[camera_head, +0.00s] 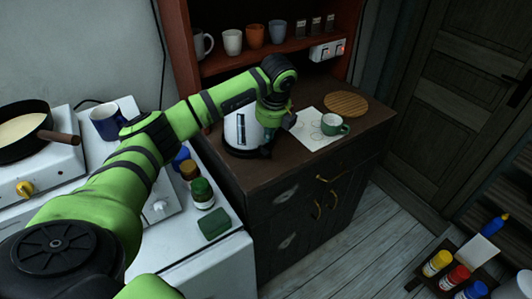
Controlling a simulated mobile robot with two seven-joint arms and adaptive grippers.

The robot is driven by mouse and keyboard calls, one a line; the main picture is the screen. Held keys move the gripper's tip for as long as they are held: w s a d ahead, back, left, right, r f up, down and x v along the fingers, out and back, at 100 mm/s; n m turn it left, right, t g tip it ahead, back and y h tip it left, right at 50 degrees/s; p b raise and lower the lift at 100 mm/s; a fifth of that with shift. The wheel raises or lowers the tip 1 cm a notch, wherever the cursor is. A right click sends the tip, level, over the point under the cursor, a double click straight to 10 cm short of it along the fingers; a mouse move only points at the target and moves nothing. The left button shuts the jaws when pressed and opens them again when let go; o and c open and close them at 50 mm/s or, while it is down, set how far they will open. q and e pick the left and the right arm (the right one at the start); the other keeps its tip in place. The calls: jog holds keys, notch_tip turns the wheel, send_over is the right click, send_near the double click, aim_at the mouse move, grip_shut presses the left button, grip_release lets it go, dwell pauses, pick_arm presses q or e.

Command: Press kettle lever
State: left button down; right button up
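The white kettle (239,132) with a dark vertical window stands upright on the dark wooden cabinet top (290,168). My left arm comes in from the left and passes across the kettle's upper part, hiding its top. My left gripper (268,147) points down at the kettle's right side, close to it. The lever cannot be made out, and I cannot tell whether the gripper touches the kettle. The fingers are too dark and small to tell open from shut. My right gripper is not in view.
A green cup (332,124) stands on a white paper (313,137), right of the kettle, near a round wooden board (346,104). A red shelf (225,67) with cups stands behind. A stove with a pan (24,132) and several jars are at left.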

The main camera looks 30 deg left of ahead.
aim_at(267, 154)
pick_arm(q)
jog(key=shift+b+x, duration=2)
jog(key=shift+x, duration=1.3)
jog(key=shift+b+x, duration=0.9)
jog(key=shift+x, duration=0.1)
jog(key=shift+s+d+r, duration=0.15)
jog(key=shift+d, duration=0.05)
jog(key=shift+s+d+r+p, duration=0.25)
jog(key=shift+s+d+p, duration=0.1)
jog(key=shift+d+p, duration=0.2)
jog(key=shift+s+d+r+p, duration=0.3)
jog(key=shift+s+d+p, duration=0.1)
jog(key=shift+d+p, duration=0.1)
jog(key=shift+s+d, duration=0.15)
